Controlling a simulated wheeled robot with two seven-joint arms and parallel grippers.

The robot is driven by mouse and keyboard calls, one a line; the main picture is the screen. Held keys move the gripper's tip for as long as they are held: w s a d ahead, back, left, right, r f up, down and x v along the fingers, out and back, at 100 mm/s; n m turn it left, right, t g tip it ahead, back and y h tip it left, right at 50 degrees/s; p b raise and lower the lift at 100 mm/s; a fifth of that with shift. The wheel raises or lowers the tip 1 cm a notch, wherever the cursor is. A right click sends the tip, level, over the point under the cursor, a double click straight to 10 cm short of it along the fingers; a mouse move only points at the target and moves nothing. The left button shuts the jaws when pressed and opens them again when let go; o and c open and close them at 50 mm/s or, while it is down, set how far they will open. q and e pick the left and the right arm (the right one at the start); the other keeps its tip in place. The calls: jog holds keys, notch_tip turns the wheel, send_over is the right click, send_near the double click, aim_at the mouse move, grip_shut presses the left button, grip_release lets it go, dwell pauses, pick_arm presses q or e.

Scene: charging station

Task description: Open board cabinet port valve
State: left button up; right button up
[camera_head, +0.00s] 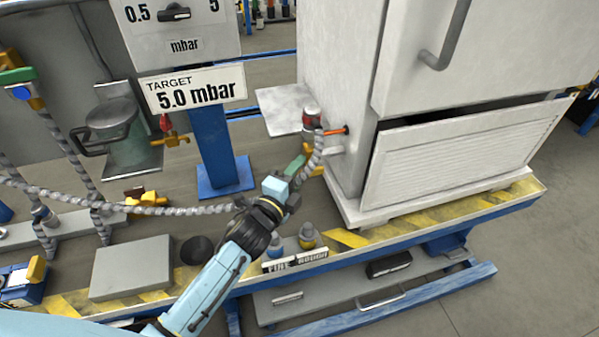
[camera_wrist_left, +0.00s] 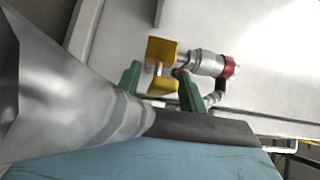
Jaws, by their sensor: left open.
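The white board cabinet (camera_head: 345,85) stands at the right, with a pipe fitting on its lower left side. A yellow valve handle (camera_head: 317,171) shows there, partly hidden by my gripper and a grey hose. In the left wrist view, the yellow handle (camera_wrist_left: 162,50) sits on a short metal pipe (camera_wrist_left: 206,63) with a red ring. My left gripper (camera_head: 297,164) is beside the fitting. Its green fingers (camera_wrist_left: 160,88) are open, one on each side of the lower part of the handle in the picture. I cannot tell whether they touch it. My right gripper is not in view.
The grey braided hose (camera_head: 160,210) crosses the bench to the fitting. A blue post (camera_head: 212,150) carries a "TARGET 5.0 mbar" sign (camera_head: 195,90). A red-handled yellow tap (camera_head: 170,130) is at left. Two small knobs (camera_head: 308,236) stand behind labels near the front edge.

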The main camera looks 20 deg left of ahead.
pick_arm(q)
jog(key=shift+w+d, duration=0.1)
jog(key=shift+w, duration=0.45)
grip_shut()
